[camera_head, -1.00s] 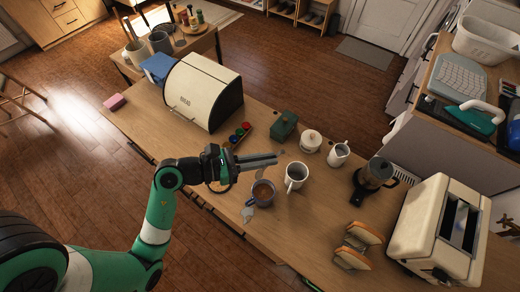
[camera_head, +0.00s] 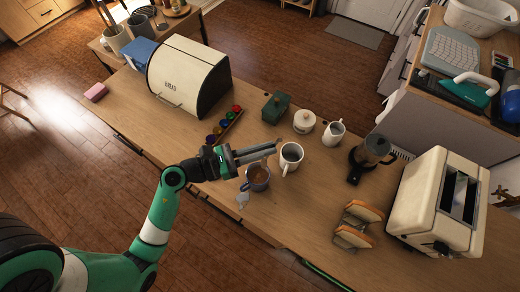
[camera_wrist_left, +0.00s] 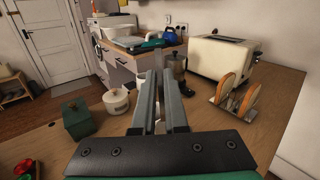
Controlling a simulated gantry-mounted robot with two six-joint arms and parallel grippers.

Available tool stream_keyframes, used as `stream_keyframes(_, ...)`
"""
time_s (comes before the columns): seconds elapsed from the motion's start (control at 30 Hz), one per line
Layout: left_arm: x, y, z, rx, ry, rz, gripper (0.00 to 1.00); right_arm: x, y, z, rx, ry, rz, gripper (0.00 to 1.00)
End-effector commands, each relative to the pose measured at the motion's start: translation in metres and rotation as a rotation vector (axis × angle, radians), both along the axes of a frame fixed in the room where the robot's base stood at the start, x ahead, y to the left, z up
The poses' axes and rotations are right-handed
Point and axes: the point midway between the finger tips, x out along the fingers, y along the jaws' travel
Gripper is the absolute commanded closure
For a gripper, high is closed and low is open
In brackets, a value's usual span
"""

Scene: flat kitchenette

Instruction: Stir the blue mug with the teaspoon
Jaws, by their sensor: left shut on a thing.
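The blue mug (camera_head: 257,179), dark blue-grey with brown liquid inside, stands upright near the table's front edge in the head view. My left gripper (camera_head: 275,147) is above and just behind it, fingers pointing right toward the white mug (camera_head: 291,157). In the left wrist view the fingers (camera_wrist_left: 160,108) are closed around a thin silvery upright piece, apparently the teaspoon (camera_wrist_left: 158,75). Its lower end is hidden by the fingers, and I cannot see it inside the mug. My right gripper is not in view.
A green box (camera_head: 275,108), white lidded pot (camera_head: 304,121), white jug (camera_head: 333,133) and coffee maker (camera_head: 372,152) stand behind and right. A toast rack (camera_head: 355,224) and toaster (camera_head: 435,205) are farther right. A pale flat item (camera_head: 242,199) lies by the mug.

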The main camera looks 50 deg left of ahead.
Motion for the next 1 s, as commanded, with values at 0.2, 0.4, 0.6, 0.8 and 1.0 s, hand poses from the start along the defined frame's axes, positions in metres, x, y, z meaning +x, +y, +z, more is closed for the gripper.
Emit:
stream_keyframes(0.2,0.013,-0.003,-0.021,0.000,0.000,-0.001,1.00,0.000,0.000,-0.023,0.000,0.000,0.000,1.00)
stream_keyframes(0.4,0.018,-0.003,-0.036,-0.002,0.002,0.001,1.00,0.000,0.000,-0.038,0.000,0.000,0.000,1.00)
stream_keyframes(0.6,0.010,-0.002,-0.053,-0.001,0.001,0.002,1.00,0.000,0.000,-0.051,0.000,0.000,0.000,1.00)
stream_keyframes(0.8,0.003,0.000,-0.071,-0.001,0.003,0.001,1.00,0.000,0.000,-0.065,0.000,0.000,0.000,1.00)
stream_keyframes(1.0,-0.004,0.001,-0.088,-0.002,0.002,0.001,1.00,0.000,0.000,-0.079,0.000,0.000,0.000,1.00)
